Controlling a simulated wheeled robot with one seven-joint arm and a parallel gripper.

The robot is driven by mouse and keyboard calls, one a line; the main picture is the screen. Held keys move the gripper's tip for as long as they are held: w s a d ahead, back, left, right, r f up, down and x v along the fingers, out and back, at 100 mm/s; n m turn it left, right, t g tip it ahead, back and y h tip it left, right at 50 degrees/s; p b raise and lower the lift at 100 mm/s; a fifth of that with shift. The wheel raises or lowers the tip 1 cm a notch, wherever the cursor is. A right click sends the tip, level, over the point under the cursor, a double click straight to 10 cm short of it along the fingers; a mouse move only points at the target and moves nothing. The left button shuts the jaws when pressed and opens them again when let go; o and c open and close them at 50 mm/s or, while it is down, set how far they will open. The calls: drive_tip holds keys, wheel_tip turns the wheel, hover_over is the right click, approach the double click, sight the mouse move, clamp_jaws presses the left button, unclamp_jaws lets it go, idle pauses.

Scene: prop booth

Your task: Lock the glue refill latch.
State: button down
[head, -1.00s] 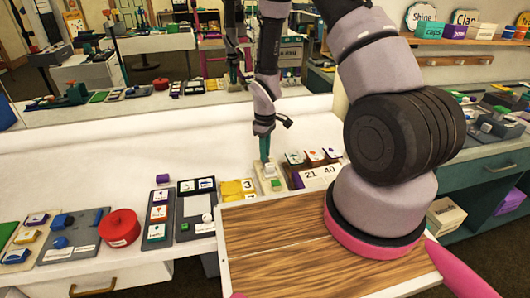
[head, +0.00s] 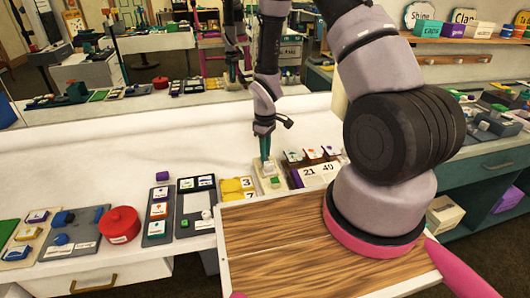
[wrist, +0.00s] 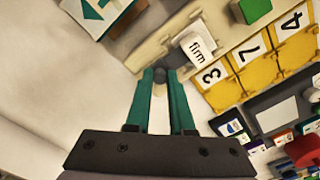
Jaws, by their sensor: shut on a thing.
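A cream board (head: 270,186) stands at the back edge of the wooden top, with a green block (head: 276,181) on it. The board also shows in the wrist view (wrist: 150,52), with the green block (wrist: 254,10) at the top. My gripper (head: 265,158) points down at this board. In the wrist view its teal fingers (wrist: 160,75) are closed around a small dark grey knob (wrist: 160,76). No glue refill label is readable, and the fingers partly hide the knob.
Yellow number tiles (wrist: 248,62) lie close on the right in the wrist view. A board with "21" and "40" (head: 316,173) stands right of the cream board in the head view. A red round pot (head: 119,225) is farther left.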

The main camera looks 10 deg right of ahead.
drive_tip(key=c, duration=0.8)
unclamp_jaws()
drive_tip(key=shift+s, duration=0.15)
drive_tip(key=shift+o, duration=0.2)
wheel_tip(320, 180, up, 11)
